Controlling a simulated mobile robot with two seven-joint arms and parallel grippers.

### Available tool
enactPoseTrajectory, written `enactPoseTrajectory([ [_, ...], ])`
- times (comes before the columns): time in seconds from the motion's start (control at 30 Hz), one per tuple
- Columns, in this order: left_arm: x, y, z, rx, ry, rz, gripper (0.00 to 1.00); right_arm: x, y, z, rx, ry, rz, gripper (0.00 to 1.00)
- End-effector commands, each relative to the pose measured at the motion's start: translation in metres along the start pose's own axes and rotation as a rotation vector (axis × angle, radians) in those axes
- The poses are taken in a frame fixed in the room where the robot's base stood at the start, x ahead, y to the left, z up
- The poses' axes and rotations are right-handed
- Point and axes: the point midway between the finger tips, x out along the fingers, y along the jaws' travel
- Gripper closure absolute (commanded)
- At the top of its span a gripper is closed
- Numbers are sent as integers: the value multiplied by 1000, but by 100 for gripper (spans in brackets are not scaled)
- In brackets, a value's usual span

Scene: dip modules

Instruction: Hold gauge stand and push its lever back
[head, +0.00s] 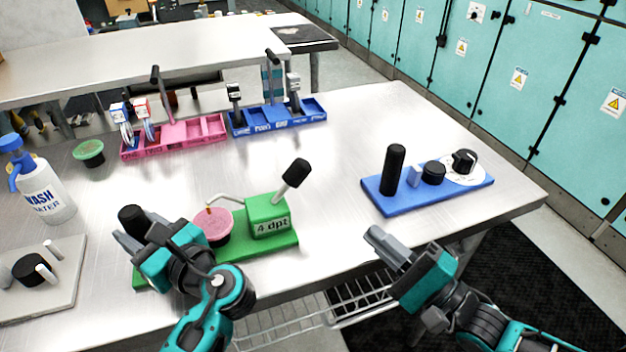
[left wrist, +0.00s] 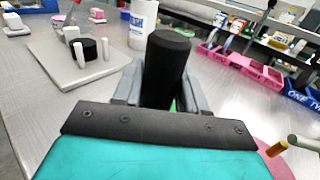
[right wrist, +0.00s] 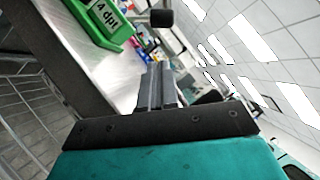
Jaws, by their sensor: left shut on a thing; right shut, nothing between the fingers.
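The green gauge stand (head: 270,243) sits near the table's front edge, with a box marked "4 dpt" and a pink disc (head: 214,226). Its lever (head: 291,178) has a black knob and leans up to the right from the box. My left gripper (head: 135,228) is shut on the stand's black post (left wrist: 166,68) at its left end. My right gripper (head: 385,245) is shut and empty, right of the stand, near the table's front edge and apart from the lever. The right wrist view shows the box (right wrist: 103,18) and the black lever knob (right wrist: 161,18) ahead of the fingertips.
A blue stand (head: 428,191) with a black post and dial is at the right. Pink (head: 174,137) and blue (head: 277,117) trays stand at the back. A wash bottle (head: 42,187) and a grey plate (head: 40,279) are at the left. The table between lever and blue stand is clear.

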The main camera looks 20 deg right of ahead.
Motion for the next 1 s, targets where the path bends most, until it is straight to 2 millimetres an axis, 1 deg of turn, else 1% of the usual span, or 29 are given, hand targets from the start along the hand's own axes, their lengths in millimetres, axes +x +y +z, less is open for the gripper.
enactPoseTrajectory([
  [0.03, 0, 0, 0, 0, 0, 0, 100, 9, -6, 3, 62, 6, -35, 100],
  [0.1, 0, 0, 0, 0, 0, 0, 100, 16, -11, 6, 129, 12, -65, 100],
  [0.2, 0, 0, 0, 0, 0, 0, 100, 21, -15, 8, 177, 14, -85, 100],
  [0.53, 0, 0, 0, 0, 0, 0, 100, 22, -15, 8, 186, 16, -87, 100],
  [0.67, 0, 0, 0, 0, 0, 0, 100, 28, -16, 7, 184, 14, -89, 100],
  [0.77, 0, 0, 0, 0, 0, 0, 100, 40, -17, 7, 184, 14, -91, 100],
  [1.0, 0, 0, 0, 0, 0, -1, 100, 81, -20, 6, 183, 14, -90, 100],
])
